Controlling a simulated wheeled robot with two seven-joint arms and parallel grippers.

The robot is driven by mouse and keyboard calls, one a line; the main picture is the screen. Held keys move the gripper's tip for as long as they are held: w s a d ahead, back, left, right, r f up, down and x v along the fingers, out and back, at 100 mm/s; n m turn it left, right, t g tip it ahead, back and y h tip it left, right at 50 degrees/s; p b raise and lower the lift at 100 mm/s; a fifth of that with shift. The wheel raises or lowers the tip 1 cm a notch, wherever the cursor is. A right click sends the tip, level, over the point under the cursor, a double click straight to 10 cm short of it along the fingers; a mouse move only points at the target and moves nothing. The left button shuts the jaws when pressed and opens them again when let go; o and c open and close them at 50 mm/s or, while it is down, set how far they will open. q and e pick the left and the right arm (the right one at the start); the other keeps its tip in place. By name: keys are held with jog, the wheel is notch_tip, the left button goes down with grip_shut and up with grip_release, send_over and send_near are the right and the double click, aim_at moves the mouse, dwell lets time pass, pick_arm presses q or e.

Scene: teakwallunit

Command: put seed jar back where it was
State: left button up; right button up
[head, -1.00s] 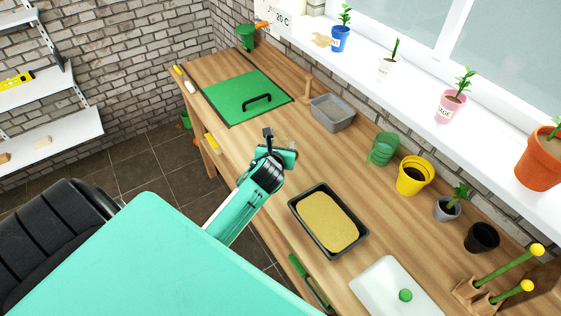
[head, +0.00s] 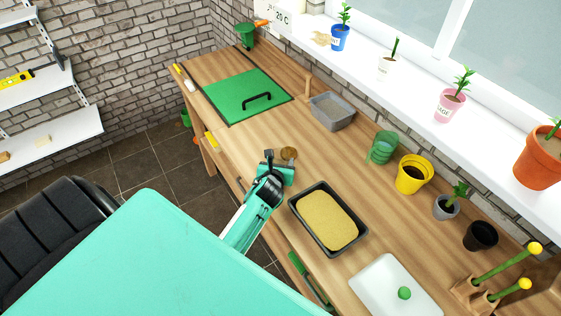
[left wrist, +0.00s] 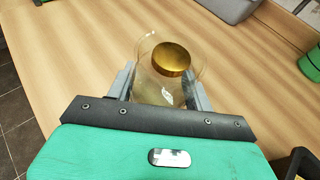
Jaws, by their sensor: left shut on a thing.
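The seed jar is a clear glass jar with a gold-brown lid (left wrist: 172,59). Its lid also shows in the head view (head: 288,154). My left gripper (head: 279,163) is shut on the jar, with one grey finger on each side of the glass in the left wrist view (left wrist: 161,88). The jar is over the front part of the wooden worktop (head: 325,160), between the green board and the sand tray. I cannot tell whether its base touches the wood. The gripper hides its lower part. My right gripper is not in view.
A black tray of sand (head: 352,246) lies just right of the gripper. A green board with a black handle (head: 225,88) is at the far left. A grey tub (head: 334,122), a green cup (head: 381,147) and a yellow pot (head: 412,178) stand along the back.

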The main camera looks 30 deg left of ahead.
pick_arm(q)
jog(key=o, duration=1.1)
jog(key=shift+r, duration=0.2)
jog(key=shift+s+d, duration=0.15)
jog(key=shift+s, duration=0.2)
jog(key=b+v, duration=0.1)
jog(key=v, duration=0.9)
jog(key=shift+b, duration=0.3)
jog(key=shift+s+d+r, duration=0.3)
jog(key=shift+s, duration=0.2)
